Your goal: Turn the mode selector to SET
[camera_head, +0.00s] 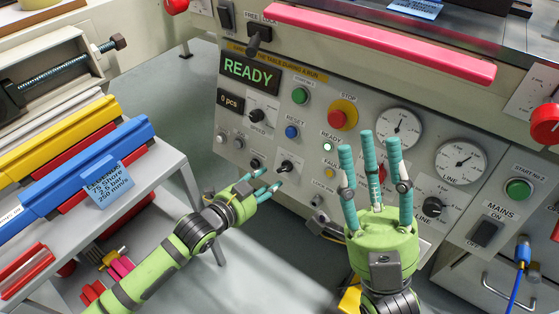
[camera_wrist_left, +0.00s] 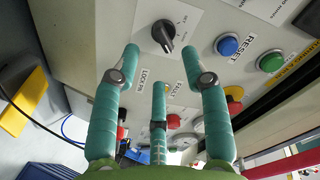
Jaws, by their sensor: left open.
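The mode selector, as I take it, is a black rotary knob (camera_head: 286,167) on a white label, low on the grey panel and below the blue button. It also shows in the left wrist view (camera_wrist_left: 163,36), just beyond the fingertips.
Near the knob are a blue button (camera_head: 292,132), a green button (camera_head: 300,95) and a red stop button (camera_head: 342,114). The display (camera_head: 250,70) reads READY. A shelf (camera_head: 150,190) with blue and yellow bars stands at left. A pink rail (camera_head: 380,42) runs above the panel.

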